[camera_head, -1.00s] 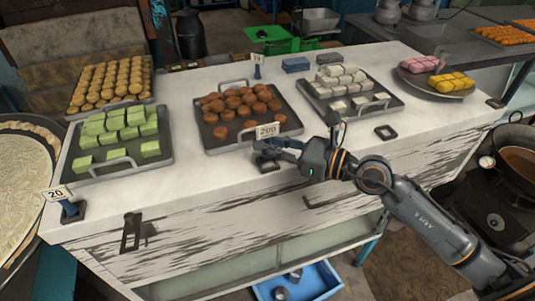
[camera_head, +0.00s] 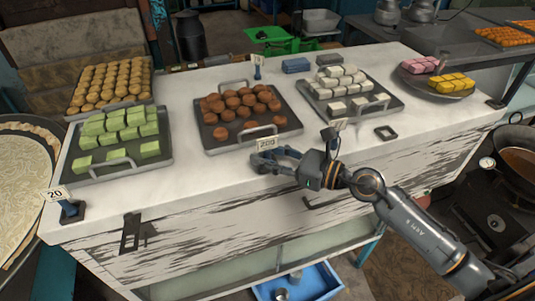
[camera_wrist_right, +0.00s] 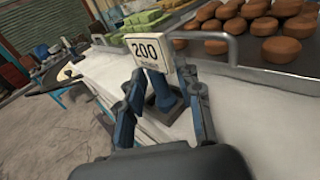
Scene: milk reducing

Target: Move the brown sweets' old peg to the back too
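The brown sweets (camera_head: 240,98) sit on a dark tray (camera_head: 222,146) in the middle of the counter. A blue peg with a white "200" tag (camera_head: 266,144) is at the tray's front edge. The tag also shows in the right wrist view, on the blue peg (camera_wrist_right: 163,92) and its dark base. My right gripper (camera_head: 268,160) is low at the counter's front, with its fingers around the peg. In the right wrist view the fingers of the gripper (camera_wrist_right: 165,98) are spread, one each side, with a gap to the left of the peg. My left gripper is not in view.
Another peg with a tag (camera_head: 257,66) stands behind the brown sweets' tray. Trays of green sweets (camera_head: 108,161) and white sweets (camera_head: 366,110) flank it. A "20" peg (camera_head: 68,210) stands at the front left corner. Bare counter (camera_head: 195,180) lies in front of the tray.

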